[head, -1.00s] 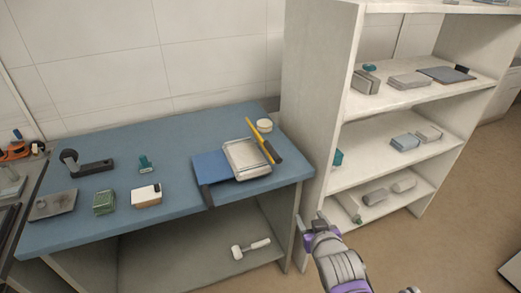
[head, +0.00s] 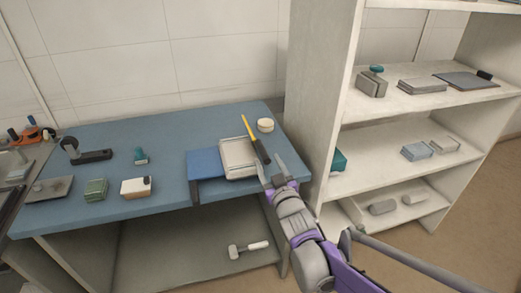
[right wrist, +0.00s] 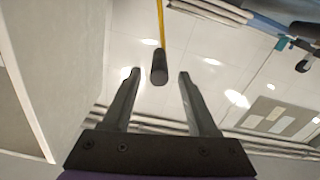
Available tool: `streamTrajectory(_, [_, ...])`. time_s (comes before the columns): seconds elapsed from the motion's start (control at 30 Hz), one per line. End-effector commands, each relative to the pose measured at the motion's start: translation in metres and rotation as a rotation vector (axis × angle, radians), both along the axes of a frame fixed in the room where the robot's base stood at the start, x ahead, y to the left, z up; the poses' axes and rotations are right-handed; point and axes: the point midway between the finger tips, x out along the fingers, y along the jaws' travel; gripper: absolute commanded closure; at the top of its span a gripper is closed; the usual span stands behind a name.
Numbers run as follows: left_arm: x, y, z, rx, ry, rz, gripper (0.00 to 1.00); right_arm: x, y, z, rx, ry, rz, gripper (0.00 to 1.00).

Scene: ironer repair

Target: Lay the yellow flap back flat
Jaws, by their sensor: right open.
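The yellow flap (head: 248,126) is a thin yellow bar with a black grip (head: 262,152). It stands tilted up at the right side of a white, tray-like unit (head: 238,157) on the blue bench. My right gripper (head: 272,170) is open, just in front of the black grip at the bench's right front edge. In the right wrist view the black grip (right wrist: 159,67) appears between the open fingertips (right wrist: 160,73), touching neither finger, and the yellow bar (right wrist: 160,22) runs up from it. The flap's hinge is hard to make out. My left gripper is out of view.
A blue box-like part (head: 206,163) adjoins the unit on its left. The white shelf unit (head: 318,110) rises close to the right. The bench (head: 165,185) has free room in front, left of the unit.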

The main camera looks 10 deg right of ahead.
Motion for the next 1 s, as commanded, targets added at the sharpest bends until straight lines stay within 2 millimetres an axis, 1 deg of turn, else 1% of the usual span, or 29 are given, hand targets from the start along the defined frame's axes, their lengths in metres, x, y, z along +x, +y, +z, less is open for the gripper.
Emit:
streamTrajectory(0.03, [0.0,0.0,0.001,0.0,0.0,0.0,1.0,0.011,0.0,0.0,0.0,0.0,0.0,0.41])
streamTrajectory(0.1, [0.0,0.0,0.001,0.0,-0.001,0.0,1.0,0.025,0.001,0.0,0.0,0.001,0.0,0.41])
streamTrajectory(0.2, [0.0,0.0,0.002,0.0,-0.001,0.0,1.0,0.043,0.001,0.0,0.0,0.001,0.0,0.41])
streamTrajectory(0.33, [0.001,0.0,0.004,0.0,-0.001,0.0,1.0,0.061,0.002,0.0,0.0,0.001,0.0,0.41])
streamTrajectory(0.5, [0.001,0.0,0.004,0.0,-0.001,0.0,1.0,0.072,0.002,0.0,-0.001,0.001,0.0,0.41])
streamTrajectory(0.77, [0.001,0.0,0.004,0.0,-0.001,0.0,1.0,0.073,0.003,0.0,-0.001,0.002,0.0,0.41])
streamTrajectory(0.8, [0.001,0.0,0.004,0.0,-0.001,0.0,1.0,0.073,0.003,0.0,0.0,0.002,0.0,0.42])
streamTrajectory(0.87, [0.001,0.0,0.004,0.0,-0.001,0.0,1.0,0.073,0.002,0.0,0.0,0.001,0.0,0.53])
streamTrajectory(1.0, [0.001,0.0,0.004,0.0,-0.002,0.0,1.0,0.073,0.003,0.0,0.0,0.001,0.0,0.78])
